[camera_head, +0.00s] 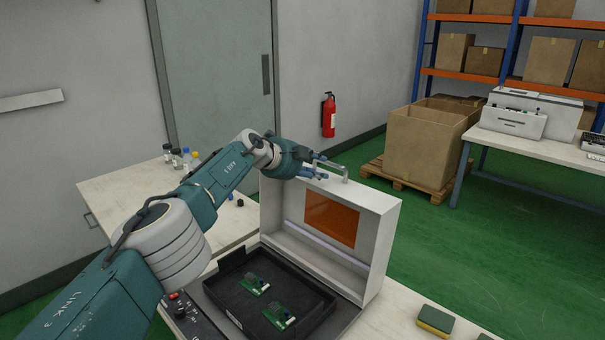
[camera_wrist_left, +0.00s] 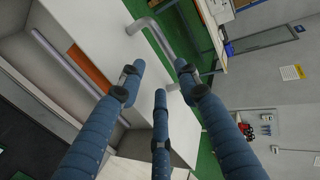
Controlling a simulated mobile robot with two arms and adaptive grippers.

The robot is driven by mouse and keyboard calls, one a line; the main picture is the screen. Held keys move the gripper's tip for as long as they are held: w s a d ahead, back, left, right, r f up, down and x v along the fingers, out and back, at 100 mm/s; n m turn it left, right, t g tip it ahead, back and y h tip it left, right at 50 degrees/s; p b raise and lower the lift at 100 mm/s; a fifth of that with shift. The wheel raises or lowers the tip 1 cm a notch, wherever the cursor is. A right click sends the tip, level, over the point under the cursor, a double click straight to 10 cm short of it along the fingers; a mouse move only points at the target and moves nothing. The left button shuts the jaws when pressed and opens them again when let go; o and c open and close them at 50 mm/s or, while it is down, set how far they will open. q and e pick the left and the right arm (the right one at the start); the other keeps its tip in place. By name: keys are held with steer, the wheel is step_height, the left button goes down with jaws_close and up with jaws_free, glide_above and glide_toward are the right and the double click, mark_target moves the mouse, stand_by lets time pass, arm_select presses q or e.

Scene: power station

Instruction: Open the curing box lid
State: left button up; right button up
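The curing box lid (camera_head: 378,220) is a white frame with an orange window (camera_head: 331,219). It stands raised, nearly upright, at the back of the box in the head view. A metal bar handle (camera_head: 333,167) is on its upper edge; the handle (camera_wrist_left: 158,34) also shows in the left wrist view. My left gripper (camera_head: 322,170) is at the handle. In the wrist view its blue fingers (camera_wrist_left: 160,78) are spread, with the handle just beyond the tips and nothing between them. Contact cannot be told. My right gripper is not in view.
A black tray (camera_head: 318,308) with two green circuit boards lies in the open box. A control panel (camera_head: 183,312) is at its front left. A green and yellow sponge (camera_head: 435,320) lies to the right. Small bottles (camera_head: 186,157) stand at the table's back left.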

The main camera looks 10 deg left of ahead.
arm_select(q)
steer(key=shift+s+a+r, duration=0.15)
steer(key=shift+a+r, duration=0.15)
steer(key=shift+s+a, duration=0.1)
steer(key=shift+s, duration=0.35)
steer(key=s+a, duration=0.7)
steer(key=s, duration=0.3)
steer(key=shift+s+a+r, duration=0.3)
steer(key=shift+s+r, duration=0.1)
steer(key=shift+d, duration=0.1)
